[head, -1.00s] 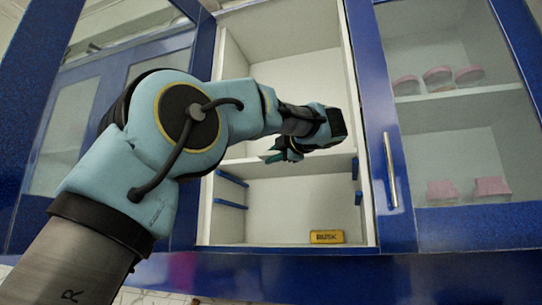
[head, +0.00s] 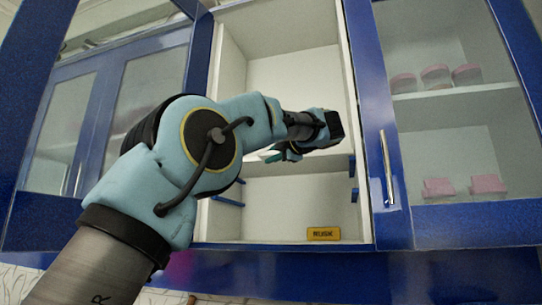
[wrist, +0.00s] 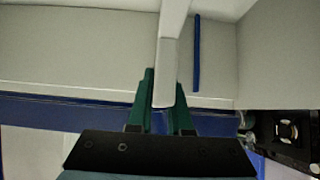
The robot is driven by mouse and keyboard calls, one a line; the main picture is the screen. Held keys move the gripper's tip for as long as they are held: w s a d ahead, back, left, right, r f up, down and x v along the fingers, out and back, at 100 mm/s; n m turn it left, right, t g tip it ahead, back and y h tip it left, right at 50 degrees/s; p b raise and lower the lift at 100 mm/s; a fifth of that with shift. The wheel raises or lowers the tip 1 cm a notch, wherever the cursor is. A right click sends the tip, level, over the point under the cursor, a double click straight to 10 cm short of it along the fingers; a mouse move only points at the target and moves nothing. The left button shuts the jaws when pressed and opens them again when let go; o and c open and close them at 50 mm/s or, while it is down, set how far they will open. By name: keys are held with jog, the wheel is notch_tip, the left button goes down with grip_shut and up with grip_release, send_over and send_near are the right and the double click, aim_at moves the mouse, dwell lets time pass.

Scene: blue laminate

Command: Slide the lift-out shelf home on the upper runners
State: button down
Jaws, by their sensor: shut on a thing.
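Only a narrow strip of the shelf shows there, running up the picture from between the fingers. In the head view my arm hides most of it. Blue runners sit on the bay's side walls, an upper right one (head: 353,167) and a lower right one (head: 355,195). I cannot tell whether the shelf touches a runner.
A yellow RUSK label or box (head: 323,233) is at the bay's bottom front. The bay floor is otherwise clear. A blue door with a handle (head: 388,168) stands right of the bay. Pink items (head: 437,75) sit on shelves behind glass farther right.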

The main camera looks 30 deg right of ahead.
jog(key=shift+w+d+r, duration=0.1)
jog(key=shift+w+d, duration=0.45)
jog(key=shift+w, duration=0.05)
jog(key=shift+w+d, duration=0.3)
dwell(0.5)
jog(key=c, duration=0.8)
grip_release()
jog(key=shift+o, duration=0.2)
jog(key=s+d+b, duration=0.1)
jog(key=s+b, duration=0.2)
jog(key=s, duration=0.7)
jog(key=shift+s+b, duration=0.3)
jog(key=shift+s, duration=0.05)
